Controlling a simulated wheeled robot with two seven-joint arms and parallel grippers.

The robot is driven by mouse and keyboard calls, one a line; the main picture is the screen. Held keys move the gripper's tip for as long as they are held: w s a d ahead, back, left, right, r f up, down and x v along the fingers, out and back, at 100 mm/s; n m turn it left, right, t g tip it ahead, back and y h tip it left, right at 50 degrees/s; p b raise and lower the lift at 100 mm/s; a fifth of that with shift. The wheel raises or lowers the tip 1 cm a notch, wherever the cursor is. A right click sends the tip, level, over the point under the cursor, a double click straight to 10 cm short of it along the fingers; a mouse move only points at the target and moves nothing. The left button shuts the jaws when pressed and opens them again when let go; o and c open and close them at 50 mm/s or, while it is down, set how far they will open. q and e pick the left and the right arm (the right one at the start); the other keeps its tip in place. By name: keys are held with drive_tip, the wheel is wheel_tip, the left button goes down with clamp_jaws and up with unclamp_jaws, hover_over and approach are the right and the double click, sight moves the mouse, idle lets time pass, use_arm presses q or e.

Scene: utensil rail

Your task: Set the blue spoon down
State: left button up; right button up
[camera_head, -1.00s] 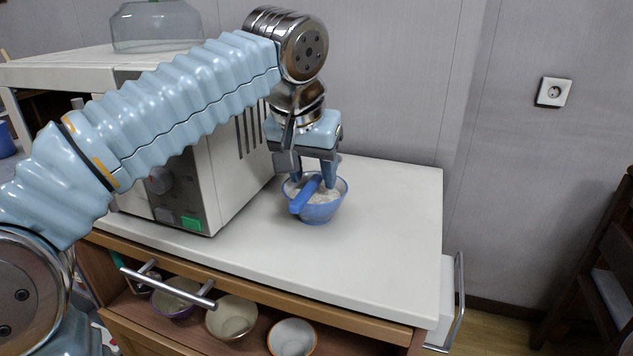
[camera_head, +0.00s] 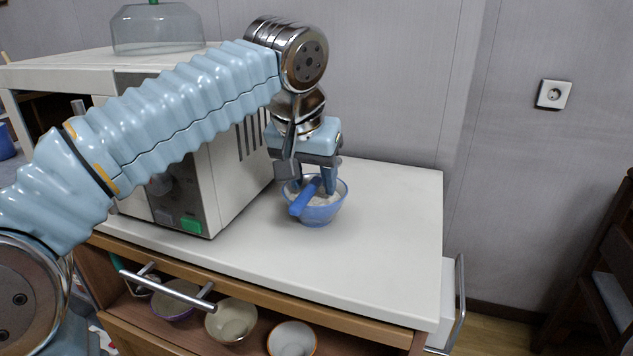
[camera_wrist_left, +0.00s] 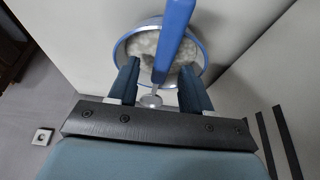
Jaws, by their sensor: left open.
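The blue spoon (camera_head: 306,195) leans in a blue bowl (camera_head: 322,216) that holds whitish contents, on the white counter. Its thick blue handle sticks out over the near left rim. In the left wrist view the spoon handle (camera_wrist_left: 172,42) runs between the fingers, with a gap on each side, and its metal end shows near the palm. My left gripper (camera_head: 315,188) points down at the bowl with its fingertips at the bowl's opening. It is open around the spoon; the wrist view shows both fingers (camera_wrist_left: 158,90) apart. My right gripper is not in view.
A white microwave (camera_head: 215,170) stands left of the bowl, close to my left arm. The counter (camera_head: 385,230) is clear to the right.

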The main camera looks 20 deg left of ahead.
use_arm(q)
clamp_jaws()
drive_tip(key=shift+r, duration=0.1)
drive_tip(key=shift+r, duration=0.65)
drive_tip(key=s+d+r+p, duration=0.1)
drive_tip(key=s+d+r, duration=0.8)
drive_tip(key=r, duration=0.3)
drive_tip(key=shift+s+d, duration=0.35)
drive_tip(key=shift+d, duration=0.3)
